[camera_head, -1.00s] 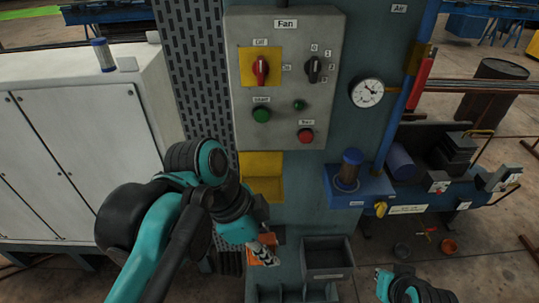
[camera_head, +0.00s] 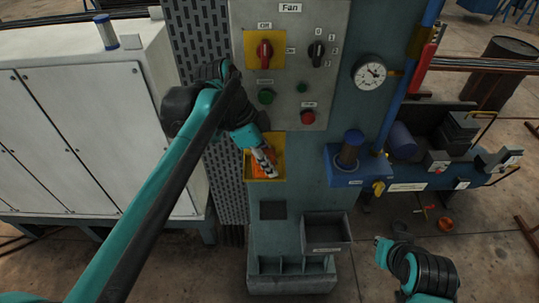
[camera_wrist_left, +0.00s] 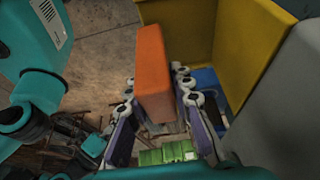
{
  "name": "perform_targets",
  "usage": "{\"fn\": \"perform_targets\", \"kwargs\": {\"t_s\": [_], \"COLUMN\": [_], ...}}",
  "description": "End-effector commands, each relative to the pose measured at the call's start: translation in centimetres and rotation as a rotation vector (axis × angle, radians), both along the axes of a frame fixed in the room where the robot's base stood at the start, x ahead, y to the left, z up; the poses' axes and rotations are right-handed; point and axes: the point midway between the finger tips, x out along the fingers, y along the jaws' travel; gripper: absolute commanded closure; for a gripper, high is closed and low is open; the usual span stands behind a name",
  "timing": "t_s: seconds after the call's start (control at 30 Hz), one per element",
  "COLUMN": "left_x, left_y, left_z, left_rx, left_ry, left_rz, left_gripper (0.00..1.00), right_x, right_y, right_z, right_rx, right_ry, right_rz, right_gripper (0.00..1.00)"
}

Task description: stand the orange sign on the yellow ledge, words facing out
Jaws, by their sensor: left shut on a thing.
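The orange sign (camera_head: 258,167) is in my left gripper (camera_head: 268,165), in front of the yellow ledge (camera_head: 279,143) below the Fan panel. In the left wrist view the sign (camera_wrist_left: 154,72) is an orange block standing between the two fingers (camera_wrist_left: 155,103), which are shut on it. The yellow ledge (camera_wrist_left: 248,45) rises just to its right there. I cannot tell whether the sign touches the ledge. Its words are not visible. My right gripper (camera_head: 381,249) is at the lower right, away from the ledge; its finger opening is too small to tell.
The grey Fan panel (camera_head: 288,80) with knobs and buttons is directly above the ledge. A blue bracket with a cylinder (camera_head: 348,150) stands to the right. An open grey bin (camera_head: 327,232) and a divided tray (camera_head: 290,282) are below. A dark square pad (camera_head: 273,210) is bare.

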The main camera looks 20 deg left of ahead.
Motion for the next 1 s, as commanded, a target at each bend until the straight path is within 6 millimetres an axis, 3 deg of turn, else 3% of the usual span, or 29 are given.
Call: {"fn": "perform_targets", "kwargs": {"t_s": [0.1,0.23,0.6,0.63,0.7,1.0], "left_x": [2.0,1.9,1.9,1.9,1.9,1.9], "left_y": [0.6,0.5,0.5,0.5,0.5,0.5], "left_z": [0.2,-0.4,-1.0,-1.0,-0.9,-0.8], "left_rx": [0.000,0.000,0.000,0.000,0.000,0.000], "left_ry": [-0.001,0.000,0.000,0.000,0.000,0.000], "left_rz": [0.001,-0.001,0.000,0.000,0.000,0.000], "left_gripper": [1.00,1.00,1.00,0.73,0.58,0.58], "right_x": [0.0,0.0,0.0,0.0,0.0,0.0], "right_y": [0.0,0.0,0.0,0.0,0.0,0.0], "right_z": [0.6,1.3,0.8,0.8,0.9,1.0], "right_rx": [0.000,0.000,0.000,0.000,0.000,0.000], "right_ry": [0.000,0.000,0.000,0.000,0.000,0.000], "right_rz": [0.000,0.000,0.000,0.000,0.000,0.000], "right_gripper": [1.00,1.00,1.00,1.00,1.00,1.00]}}
